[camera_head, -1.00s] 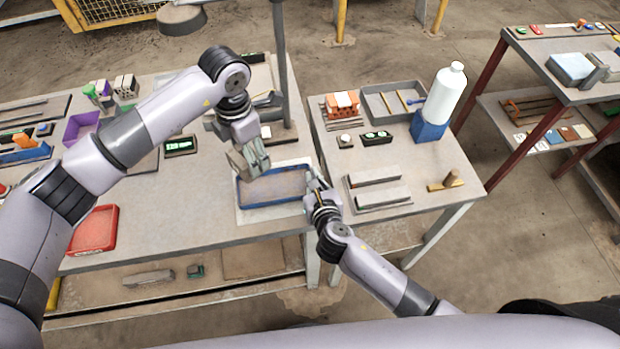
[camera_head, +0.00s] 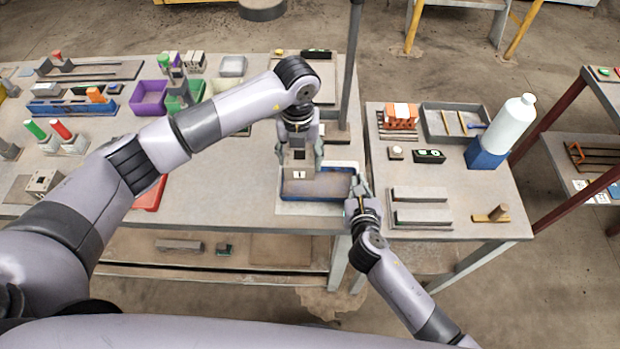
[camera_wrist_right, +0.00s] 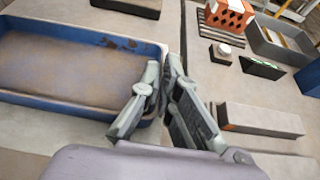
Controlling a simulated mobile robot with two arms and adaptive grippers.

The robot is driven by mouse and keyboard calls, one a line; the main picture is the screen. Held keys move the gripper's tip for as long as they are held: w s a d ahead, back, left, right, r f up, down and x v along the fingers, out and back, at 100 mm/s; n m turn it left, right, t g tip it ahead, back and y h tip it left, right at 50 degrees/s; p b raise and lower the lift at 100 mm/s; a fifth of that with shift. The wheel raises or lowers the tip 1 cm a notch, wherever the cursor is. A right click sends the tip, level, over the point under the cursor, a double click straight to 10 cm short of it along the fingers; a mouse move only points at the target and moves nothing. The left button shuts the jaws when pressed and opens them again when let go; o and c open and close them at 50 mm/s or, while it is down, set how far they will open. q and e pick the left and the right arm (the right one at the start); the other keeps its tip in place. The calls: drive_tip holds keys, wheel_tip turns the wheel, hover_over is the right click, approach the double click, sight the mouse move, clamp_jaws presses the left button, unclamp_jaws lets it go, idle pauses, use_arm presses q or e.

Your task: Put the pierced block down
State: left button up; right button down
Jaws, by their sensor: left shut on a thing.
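The pierced block (camera_head: 299,158) is a pale grey-beige block with a dark square hole in the face I see. My left gripper (camera_head: 299,165) is shut on it, with a finger on each side, and points down. The block is over the back left part of a blue-rimmed tray (camera_head: 290,194) with a worn brown floor. I cannot tell whether its underside touches the tray. My right gripper (camera_head: 361,191) is at the tray's right rim. In the right wrist view its fingertips (camera_wrist_right: 164,68) are close together at the rim, and their grip is unclear.
Right of the tray, a second table holds grey bars (camera_head: 420,194), an orange perforated brick (camera_head: 400,115), a grey tray (camera_head: 432,128) and a white bottle (camera_head: 513,122) in a blue base. A red tray (camera_head: 150,196) is partly behind my left arm. A post (camera_head: 350,70) rises behind.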

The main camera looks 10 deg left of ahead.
use_arm(q)
wheel_tip(320, 180, down, 8)
drive_tip(key=shift+r, duration=0.2)
drive_tip(key=shift+f, duration=0.1)
drive_tip(key=o, duration=1.4)
wheel_tip(320, 180, up, 12)
drive_tip(key=shift+r, duration=0.1)
use_arm(e)
drive_tip(key=c, duration=1.7)
unclamp_jaws()
